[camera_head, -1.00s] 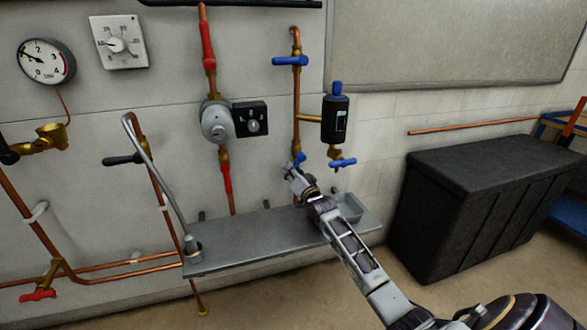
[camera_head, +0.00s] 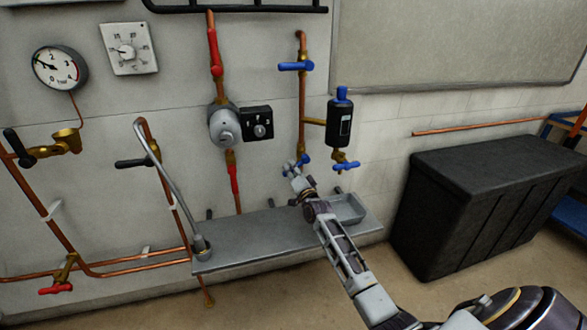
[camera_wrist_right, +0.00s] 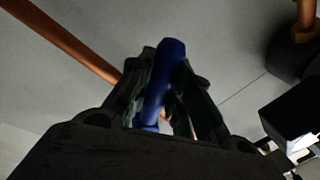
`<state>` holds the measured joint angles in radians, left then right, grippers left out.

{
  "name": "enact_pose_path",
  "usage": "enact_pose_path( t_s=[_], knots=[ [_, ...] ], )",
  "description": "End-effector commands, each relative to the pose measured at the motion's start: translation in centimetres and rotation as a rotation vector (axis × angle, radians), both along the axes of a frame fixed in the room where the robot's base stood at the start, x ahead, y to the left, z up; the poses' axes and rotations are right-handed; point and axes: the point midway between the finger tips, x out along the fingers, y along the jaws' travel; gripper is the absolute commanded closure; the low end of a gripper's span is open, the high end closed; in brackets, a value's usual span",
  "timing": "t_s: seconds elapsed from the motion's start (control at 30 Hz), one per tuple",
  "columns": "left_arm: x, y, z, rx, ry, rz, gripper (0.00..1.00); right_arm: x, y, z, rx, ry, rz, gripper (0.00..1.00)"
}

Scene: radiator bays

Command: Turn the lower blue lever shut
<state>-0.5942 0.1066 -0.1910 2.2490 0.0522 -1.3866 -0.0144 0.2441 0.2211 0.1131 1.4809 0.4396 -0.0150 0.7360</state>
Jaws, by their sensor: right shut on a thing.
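The lower blue lever (camera_head: 304,159) is on the copper pipe, below the upper blue lever (camera_head: 296,66). My right gripper (camera_head: 292,168) reaches up to it from the lower right and is shut on it. In the right wrist view, the lower blue lever (camera_wrist_right: 166,72) stands between the two dark fingers of my right gripper (camera_wrist_right: 160,95). In the head view the gripper hides part of the lever. The lever looks slanted, but its exact angle is hard to tell. My left gripper is not in view.
A black canister (camera_head: 338,122) with a blue cap hangs right of the pipe, with another blue lever (camera_head: 346,165) below it. A grey shelf (camera_head: 250,240) with a small tray (camera_head: 350,209) lies below my right gripper. A black chest (camera_head: 480,195) stands at the right.

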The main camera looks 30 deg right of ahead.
Motion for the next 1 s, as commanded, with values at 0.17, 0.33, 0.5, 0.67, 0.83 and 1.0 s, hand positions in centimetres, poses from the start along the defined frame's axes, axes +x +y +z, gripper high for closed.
enact_pose_path(
  t_s=[0.17,0.33,0.5,0.67,0.83,1.0],
  knots=[
    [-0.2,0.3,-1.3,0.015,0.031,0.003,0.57,0.1,0.3,0.9,0.114,-0.027,-0.001,1.0],
    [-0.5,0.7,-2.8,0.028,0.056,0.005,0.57,0.2,0.7,1.6,0.225,-0.053,0.0,1.0],
    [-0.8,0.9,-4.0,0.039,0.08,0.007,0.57,0.2,0.8,2.2,0.33,-0.079,-0.001,1.0],
    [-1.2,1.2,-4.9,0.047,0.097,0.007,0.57,0.2,0.9,2.7,0.413,-0.098,-0.001,1.0],
    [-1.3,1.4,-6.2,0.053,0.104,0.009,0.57,0.2,1.0,3.2,0.485,-0.117,-0.001,1.0],
    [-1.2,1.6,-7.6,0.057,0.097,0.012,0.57,0.2,1.0,3.5,0.538,-0.13,-0.001,1.0]
  ],
)
